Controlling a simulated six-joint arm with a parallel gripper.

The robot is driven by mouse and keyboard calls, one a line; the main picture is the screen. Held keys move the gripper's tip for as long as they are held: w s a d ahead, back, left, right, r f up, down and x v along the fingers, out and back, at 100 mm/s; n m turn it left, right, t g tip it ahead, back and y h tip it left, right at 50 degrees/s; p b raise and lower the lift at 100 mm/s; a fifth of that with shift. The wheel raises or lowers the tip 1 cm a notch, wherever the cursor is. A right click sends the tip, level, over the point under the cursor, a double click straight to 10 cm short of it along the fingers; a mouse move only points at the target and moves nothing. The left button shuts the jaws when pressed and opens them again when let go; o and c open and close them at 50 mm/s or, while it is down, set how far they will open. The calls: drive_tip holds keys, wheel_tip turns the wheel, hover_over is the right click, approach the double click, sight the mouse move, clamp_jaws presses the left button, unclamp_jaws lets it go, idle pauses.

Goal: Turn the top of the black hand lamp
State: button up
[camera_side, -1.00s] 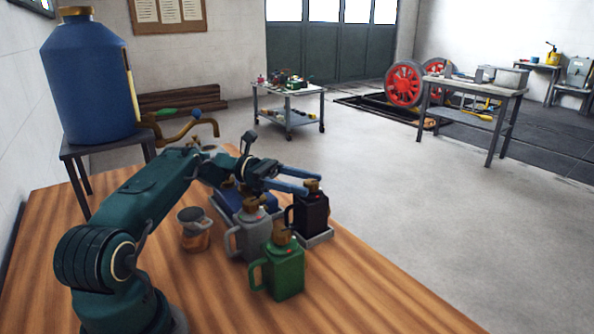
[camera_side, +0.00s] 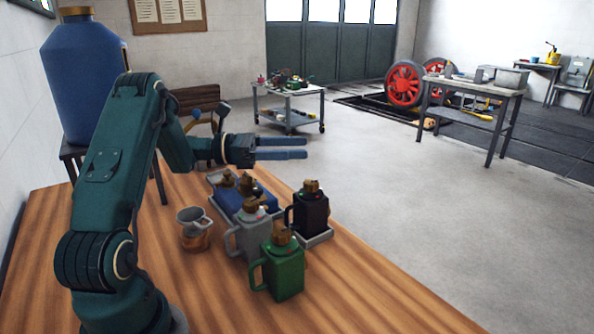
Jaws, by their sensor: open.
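The black hand lamp (camera_side: 309,213) stands upright at the right end of a pale tray on the wooden table, with a brass-coloured top (camera_side: 312,187). My gripper (camera_side: 306,149) is open and empty, raised above and behind the lamp, clear of it. Its two blue fingers point right. The lamp's top is in plain view; its turn position is too small to tell.
A grey lamp (camera_side: 255,236) and a green lamp (camera_side: 284,270) stand in front of the black one. Blue lamps (camera_side: 245,205) sit in the tray (camera_side: 319,239) to its left. The table's right side (camera_side: 385,290) is clear.

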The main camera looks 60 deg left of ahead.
sight(311, 185)
wheel_tip(311, 185, down, 8)
drive_tip(key=s+n+y, duration=0.1)
drive_tip(key=x, duration=0.7)
drive_tip(key=shift+w+d+r, duration=0.2)
drive_tip(key=shift+d+r, duration=0.15)
drive_tip(key=shift+d, duration=0.05)
clamp_jaws()
